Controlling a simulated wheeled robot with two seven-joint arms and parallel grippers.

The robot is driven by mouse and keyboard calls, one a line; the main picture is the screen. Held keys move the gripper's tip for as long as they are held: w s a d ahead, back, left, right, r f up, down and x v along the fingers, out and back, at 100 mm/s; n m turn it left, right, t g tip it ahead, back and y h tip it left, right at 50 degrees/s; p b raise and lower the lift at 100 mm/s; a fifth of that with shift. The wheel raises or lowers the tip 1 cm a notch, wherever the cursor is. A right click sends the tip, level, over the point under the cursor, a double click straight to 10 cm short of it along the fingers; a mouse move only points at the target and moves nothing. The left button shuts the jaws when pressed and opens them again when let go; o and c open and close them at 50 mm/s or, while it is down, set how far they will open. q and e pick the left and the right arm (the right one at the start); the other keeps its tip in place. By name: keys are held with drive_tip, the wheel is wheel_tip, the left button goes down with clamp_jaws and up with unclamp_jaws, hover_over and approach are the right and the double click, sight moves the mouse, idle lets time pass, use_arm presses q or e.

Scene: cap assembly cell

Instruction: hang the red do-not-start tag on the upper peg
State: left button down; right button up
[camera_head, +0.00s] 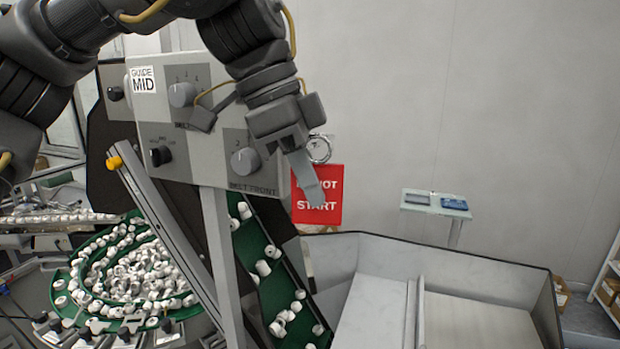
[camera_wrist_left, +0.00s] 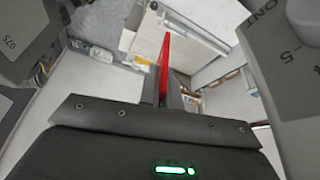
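The red do-not-start tag (camera_head: 330,185) hangs upright beside the right edge of the grey control panel in the head view, with a metal ring (camera_head: 319,149) at its top. My left gripper (camera_head: 312,190) reaches down from above, one finger lying across the front of the tag. In the left wrist view the tag (camera_wrist_left: 165,55) is a thin red edge between the two fingers of my left gripper (camera_wrist_left: 167,88), which is shut on it. I cannot make out the upper peg in either view. My right gripper is not in view.
The control panel (camera_head: 206,130) with several knobs stands close left of the tag. Below are a green conveyor (camera_head: 262,291) with white caps, a round cap feeder (camera_head: 135,275) and a large grey bin (camera_head: 450,262). A small stand (camera_head: 436,205) is at right. The wall area right of the tag is clear.

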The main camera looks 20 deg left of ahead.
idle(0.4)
use_arm(q)
drive_tip(key=c, duration=1.5)
unclamp_jaws()
drive_tip(key=shift+c, duration=0.2)
drive_tip(key=v, duration=1)
drive_tip(key=shift+r, duration=0.4)
drive_tip(key=shift+s+a, duration=0.15)
